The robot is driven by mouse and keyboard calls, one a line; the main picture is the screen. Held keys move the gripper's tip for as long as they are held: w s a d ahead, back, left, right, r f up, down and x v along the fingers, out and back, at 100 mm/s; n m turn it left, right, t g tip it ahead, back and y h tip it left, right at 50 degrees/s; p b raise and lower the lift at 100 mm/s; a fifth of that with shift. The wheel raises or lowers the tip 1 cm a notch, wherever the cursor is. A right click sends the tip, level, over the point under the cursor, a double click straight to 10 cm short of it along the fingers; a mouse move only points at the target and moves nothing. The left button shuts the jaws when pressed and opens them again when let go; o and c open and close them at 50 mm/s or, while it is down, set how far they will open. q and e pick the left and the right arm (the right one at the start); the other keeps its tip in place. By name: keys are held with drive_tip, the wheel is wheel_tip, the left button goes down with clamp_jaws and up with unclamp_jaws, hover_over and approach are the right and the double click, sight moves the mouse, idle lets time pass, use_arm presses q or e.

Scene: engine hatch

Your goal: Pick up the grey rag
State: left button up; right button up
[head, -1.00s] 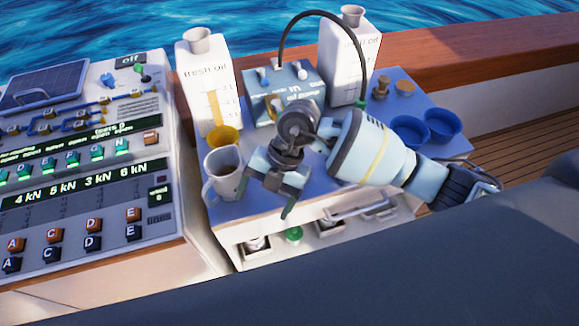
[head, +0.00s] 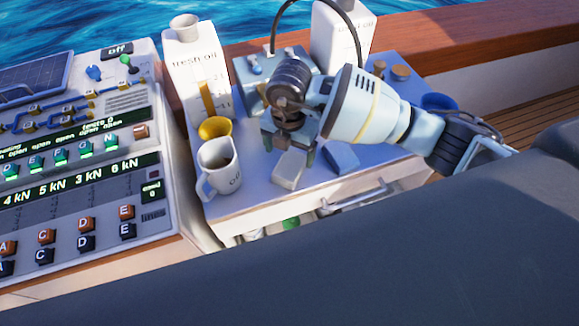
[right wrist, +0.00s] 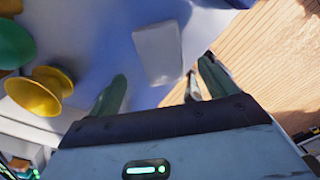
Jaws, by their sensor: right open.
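The grey rag (head: 289,170) is a pale, folded block lying on the blue-grey worktop, near its front edge, right of the white mug. In the head view my right gripper (head: 289,151) is just behind and above it, fingers pointing down, and covers part of its far end. In the right wrist view the rag (right wrist: 158,50) shows ahead of and between the fingertips of the open, empty gripper (right wrist: 163,78). The frames do not clearly show contact between them. My left gripper is not in view.
A blue folded cloth (head: 342,157) lies right of the rag. A white mug (head: 218,167) and a yellow funnel-like cup (head: 214,128) stand left. Fresh oil containers (head: 197,70) and a pump box (head: 252,88) stand behind. A drawer handle (head: 355,197) sticks out below the worktop's front edge.

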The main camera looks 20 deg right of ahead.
sight(289, 165)
wheel_tip(289, 165, down, 5)
drive_tip(key=shift+s, duration=0.1)
drive_tip(key=shift+c, duration=0.2)
drive_tip(key=c, duration=1.1)
drive_tip(key=shift+r, duration=0.15)
drive_tip(key=shift+r, duration=0.55)
wheel_tip(289, 165, up, 2)
drive_tip(key=shift+r, duration=0.1)
drive_tip(key=s+d, duration=0.3)
drive_tip(key=d, duration=0.1)
drive_tip(key=s+d+r, duration=0.1)
drive_tip(key=s+d, duration=0.6)
drive_tip(key=d, duration=0.1)
drive_tip(key=shift+s+d+r, duration=0.1)
drive_tip(key=shift+s+r, duration=0.1)
drive_tip(key=shift+r, duration=0.05)
